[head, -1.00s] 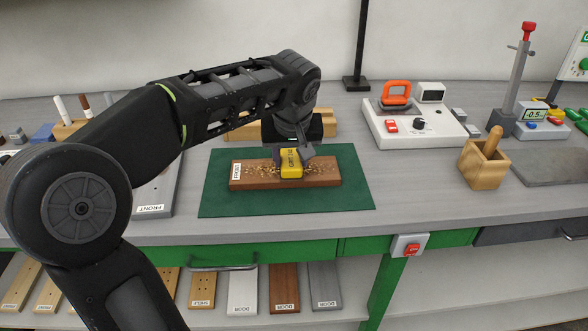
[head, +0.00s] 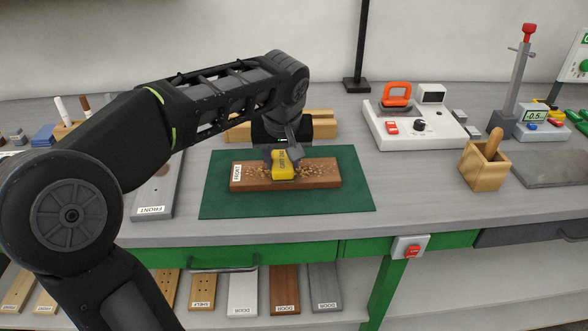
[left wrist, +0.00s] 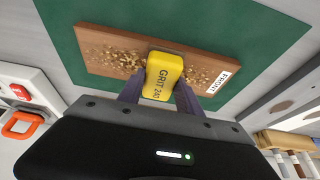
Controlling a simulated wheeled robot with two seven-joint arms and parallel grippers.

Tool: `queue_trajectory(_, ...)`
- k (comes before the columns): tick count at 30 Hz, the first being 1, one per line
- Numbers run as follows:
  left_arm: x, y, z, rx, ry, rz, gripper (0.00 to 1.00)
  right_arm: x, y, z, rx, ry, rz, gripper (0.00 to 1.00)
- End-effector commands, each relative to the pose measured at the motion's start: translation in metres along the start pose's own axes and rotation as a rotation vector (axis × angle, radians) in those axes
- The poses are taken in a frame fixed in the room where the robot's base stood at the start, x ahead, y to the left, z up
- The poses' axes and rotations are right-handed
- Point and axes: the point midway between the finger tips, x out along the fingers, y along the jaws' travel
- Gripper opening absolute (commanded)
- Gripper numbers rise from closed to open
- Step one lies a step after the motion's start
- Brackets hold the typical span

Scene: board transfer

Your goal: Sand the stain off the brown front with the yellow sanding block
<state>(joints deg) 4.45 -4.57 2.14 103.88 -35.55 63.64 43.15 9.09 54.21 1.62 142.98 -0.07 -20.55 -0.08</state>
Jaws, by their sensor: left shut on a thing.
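The brown front (head: 318,172) lies flat on a green mat (head: 240,205), its white FRONT label at the left end in the head view. Pale speckled patches show on its face on both sides of the yellow sanding block (head: 283,168), and the part under the block is hidden. My left gripper (head: 282,150) is shut on the block, which sits on the middle of the front. In the left wrist view the block (left wrist: 163,75) reads GRIT 240 between my fingers, over the front (left wrist: 100,45). My right gripper is not in view.
A grey FRONT board (head: 152,195) lies left of the mat. A white device with an orange-handled iron (head: 397,94) and a wooden box (head: 484,165) stand to the right.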

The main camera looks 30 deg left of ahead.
Motion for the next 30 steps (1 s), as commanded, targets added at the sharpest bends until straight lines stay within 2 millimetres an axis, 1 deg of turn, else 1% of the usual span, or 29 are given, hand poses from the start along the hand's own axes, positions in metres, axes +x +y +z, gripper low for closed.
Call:
queue_trajectory(1,-0.006,0.0,-0.003,0.0,0.002,0.001,0.09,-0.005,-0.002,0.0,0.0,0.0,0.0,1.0)
queue_trajectory(6,-0.021,0.001,-0.009,0.0,0.004,0.004,0.09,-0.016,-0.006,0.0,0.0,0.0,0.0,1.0)
queue_trajectory(21,-0.06,0.002,-0.025,0.0,0.005,0.005,0.09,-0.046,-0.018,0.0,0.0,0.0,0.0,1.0)
queue_trajectory(24,-0.064,0.002,-0.027,0.0,0.005,0.005,0.09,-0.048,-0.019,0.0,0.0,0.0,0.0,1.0)
queue_trajectory(30,-0.064,0.002,-0.027,0.001,0.005,0.005,0.09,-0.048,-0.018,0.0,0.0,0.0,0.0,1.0)
